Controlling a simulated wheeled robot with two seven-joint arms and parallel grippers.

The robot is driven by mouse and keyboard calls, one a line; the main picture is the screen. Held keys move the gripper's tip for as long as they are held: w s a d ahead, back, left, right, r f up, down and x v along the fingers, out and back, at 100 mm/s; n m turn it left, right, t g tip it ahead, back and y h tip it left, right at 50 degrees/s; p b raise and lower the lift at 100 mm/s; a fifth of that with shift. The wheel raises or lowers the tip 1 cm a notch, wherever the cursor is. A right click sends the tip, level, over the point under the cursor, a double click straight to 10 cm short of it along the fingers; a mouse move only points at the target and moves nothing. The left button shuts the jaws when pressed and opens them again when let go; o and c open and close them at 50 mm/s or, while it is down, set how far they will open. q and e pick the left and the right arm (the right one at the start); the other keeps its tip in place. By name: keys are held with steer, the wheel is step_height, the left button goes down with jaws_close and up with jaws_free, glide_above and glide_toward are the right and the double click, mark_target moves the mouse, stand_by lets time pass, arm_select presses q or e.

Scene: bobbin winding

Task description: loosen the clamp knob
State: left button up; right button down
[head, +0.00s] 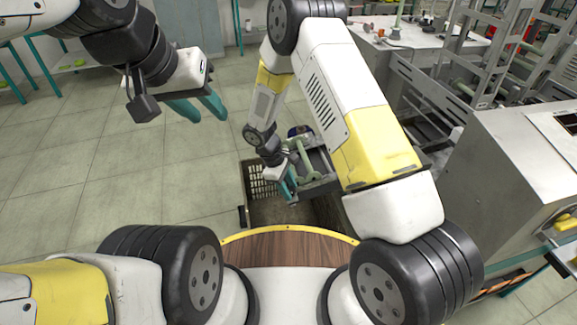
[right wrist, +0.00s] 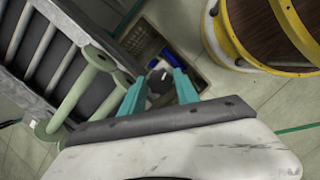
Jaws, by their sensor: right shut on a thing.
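The dark round clamp knob (right wrist: 160,82) sits between the two teal fingers of my right gripper (right wrist: 161,88) in the right wrist view, and the gripper is shut on it. In the head view my right gripper (head: 288,187) is low in front of me, beside a grey frame, and the knob cannot be made out there. A pale green bobbin (right wrist: 78,92) with round flanges lies just left of the fingers in the right wrist view; it also shows in the head view (head: 304,162). My left gripper (head: 203,108) is open and empty, raised over the floor at the upper left.
A brown crate (head: 258,181) with a slatted side stands below my right gripper. A steel cabinet (head: 510,150) is at the right. A white table (head: 425,38) with small parts and metal racks (head: 490,45) stand behind. The tiled floor at left is clear.

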steer(key=shift+n, duration=1.1)
steer(key=c, duration=0.9)
jaws_free()
steer(key=v, duration=0.8)
steer(key=shift+s+f, duration=0.1)
